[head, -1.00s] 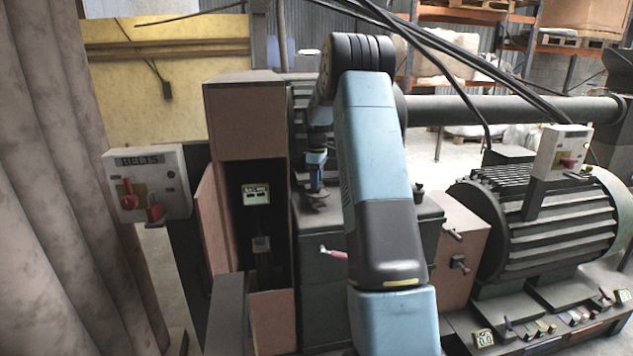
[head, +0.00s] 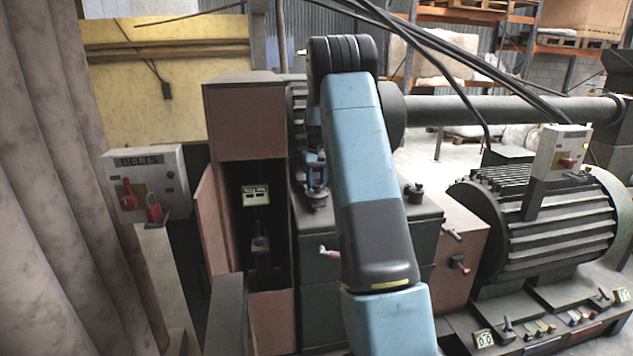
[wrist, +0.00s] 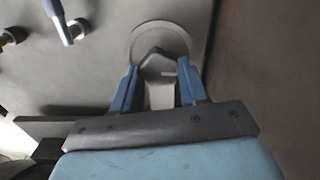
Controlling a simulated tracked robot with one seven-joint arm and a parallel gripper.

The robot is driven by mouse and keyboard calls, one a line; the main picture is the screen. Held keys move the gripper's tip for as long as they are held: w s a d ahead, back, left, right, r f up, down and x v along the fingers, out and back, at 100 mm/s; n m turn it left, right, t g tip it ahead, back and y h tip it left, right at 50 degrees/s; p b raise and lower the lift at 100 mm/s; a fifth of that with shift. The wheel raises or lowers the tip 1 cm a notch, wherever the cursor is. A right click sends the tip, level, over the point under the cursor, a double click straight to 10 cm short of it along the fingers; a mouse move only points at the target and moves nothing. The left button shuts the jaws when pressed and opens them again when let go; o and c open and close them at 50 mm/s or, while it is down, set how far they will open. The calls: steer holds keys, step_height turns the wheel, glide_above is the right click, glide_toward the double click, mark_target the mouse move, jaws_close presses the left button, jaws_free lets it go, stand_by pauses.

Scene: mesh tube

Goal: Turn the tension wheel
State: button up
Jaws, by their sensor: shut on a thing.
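The tension wheel (wrist: 160,42) appears in the wrist view as a grey round disc with a raised, pale grip in its middle. My gripper (wrist: 160,75) has its two blue fingers on either side of that grip and is shut on it. In the head view my gripper (head: 316,178) points down onto the wheel (head: 318,203), on top of the dark green housing. My arm crosses the picture just right of it, and the wheel's far side is hidden there.
A lever with a pale red handle (head: 331,252) sticks out of the housing front. A black knob (head: 414,193) stands on its top at right. The open brown belt cabinet (head: 245,125) is close at left, with a BELTS switch box (head: 148,183) beyond. A ribbed motor (head: 550,225) stands at right.

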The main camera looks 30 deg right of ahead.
mark_target(317, 183)
steer(key=m, duration=0.5)
steer(key=shift+w+r+m, duration=0.1)
steer(key=shift+r+m, duration=0.05)
steer(key=shift+m, duration=0.15)
steer(key=m, duration=0.4)
steer(key=shift+d+m, duration=0.1)
steer(key=shift+m, duration=0.2)
steer(key=o, duration=1.1)
steer(key=shift+c, duration=0.2)
step_height(317, 183, up, 14)
steer(key=shift+f, duration=0.25)
